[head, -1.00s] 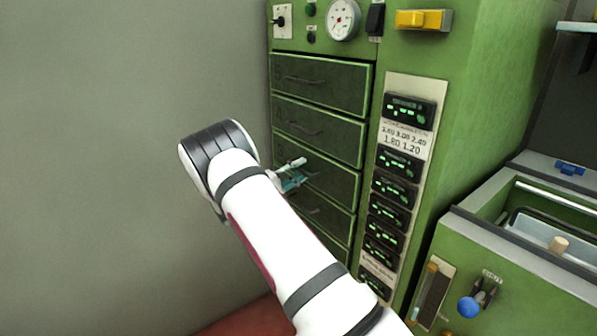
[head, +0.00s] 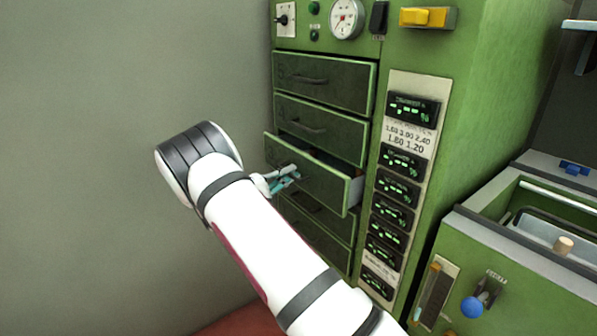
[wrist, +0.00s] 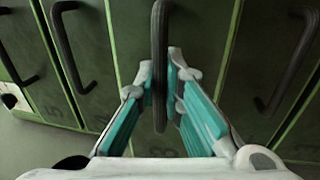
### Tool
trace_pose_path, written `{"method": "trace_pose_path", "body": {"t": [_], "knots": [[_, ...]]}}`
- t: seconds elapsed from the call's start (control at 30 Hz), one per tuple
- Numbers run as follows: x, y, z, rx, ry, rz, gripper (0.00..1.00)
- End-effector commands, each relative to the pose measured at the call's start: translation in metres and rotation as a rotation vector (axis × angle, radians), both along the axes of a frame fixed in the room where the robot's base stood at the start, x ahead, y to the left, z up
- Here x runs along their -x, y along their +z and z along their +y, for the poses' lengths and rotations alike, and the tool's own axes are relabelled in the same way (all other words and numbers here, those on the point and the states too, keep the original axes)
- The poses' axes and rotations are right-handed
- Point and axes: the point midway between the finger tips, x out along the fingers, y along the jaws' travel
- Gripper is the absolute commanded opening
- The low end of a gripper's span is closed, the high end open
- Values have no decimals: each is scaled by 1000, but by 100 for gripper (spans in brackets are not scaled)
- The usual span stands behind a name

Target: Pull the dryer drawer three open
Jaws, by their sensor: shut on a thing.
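The green dryer cabinet has a column of drawers. The third drawer from the top (head: 325,188) stands partly out from the cabinet front, and a brownish content shows at its open top edge. My gripper (head: 283,180) is at the left part of that drawer's front. In the wrist view my gripper (wrist: 160,85) has its teal-lined fingers on both sides of a dark bar handle (wrist: 159,50) and is shut on it.
The upper drawers (head: 322,84) and lower drawers (head: 318,240) are shut. A panel of displays (head: 402,160) stands right of the drawers. A green bin with a blue knob (head: 471,307) is at the lower right. A bare grey wall (head: 100,90) is at the left.

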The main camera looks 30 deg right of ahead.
Motion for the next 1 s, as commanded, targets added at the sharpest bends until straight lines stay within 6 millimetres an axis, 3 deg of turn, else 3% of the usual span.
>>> {"method": "trace_pose_path", "body": {"t": [0.2, 0.5, 0.7, 1.0], "knots": [[0, -1, 59, 0, 7, -1, 0], [3, -1, 125, 0, 5, 0, 0], [5, -1, 152, -1, 3, 1, 0], [5, -1, 166, -1, 3, 1, 0]]}}
